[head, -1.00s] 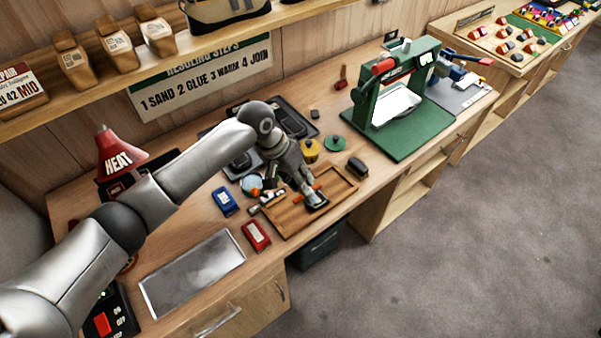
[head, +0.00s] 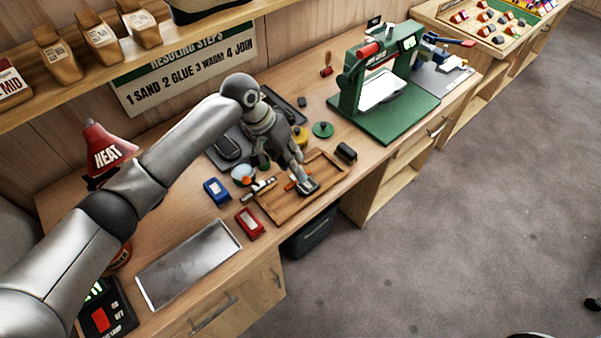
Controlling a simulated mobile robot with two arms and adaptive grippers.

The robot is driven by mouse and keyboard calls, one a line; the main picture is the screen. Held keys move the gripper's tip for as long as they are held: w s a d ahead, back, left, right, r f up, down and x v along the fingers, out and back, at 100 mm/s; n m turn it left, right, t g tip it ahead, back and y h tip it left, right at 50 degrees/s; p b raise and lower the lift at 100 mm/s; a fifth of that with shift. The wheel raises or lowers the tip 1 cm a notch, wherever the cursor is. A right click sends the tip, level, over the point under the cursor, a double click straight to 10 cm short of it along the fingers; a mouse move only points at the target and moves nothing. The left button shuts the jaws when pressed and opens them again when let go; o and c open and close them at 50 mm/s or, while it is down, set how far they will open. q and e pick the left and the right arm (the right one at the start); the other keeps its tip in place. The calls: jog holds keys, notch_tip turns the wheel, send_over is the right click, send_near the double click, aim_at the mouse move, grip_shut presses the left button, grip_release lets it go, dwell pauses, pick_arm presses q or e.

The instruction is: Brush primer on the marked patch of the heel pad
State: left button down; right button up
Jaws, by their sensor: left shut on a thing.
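My right gripper does not show.
A light blue cup (head: 243,174) stands left of the tray. Blue (head: 216,192) and red (head: 249,224) boxes are nearby. A dark block (head: 346,153) sits right of it. A green press (head: 386,105) stands further right. A metal plate (head: 188,262) lies at front left.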

pick_arm(q)
jog(key=shift+w, duration=0.1)
jog(key=shift+w+f+g+b, duration=0.2)
jog(key=shift+w+g+b, duration=0.1)
jog(key=shift+w+b, duration=0.3)
jog(key=shift+w+f+g+b, duration=0.2)
jog(key=shift+w+g+b, duration=0.1)
jog(key=shift+w+b, duration=0.25)
jog(key=shift+a, duration=0.1)
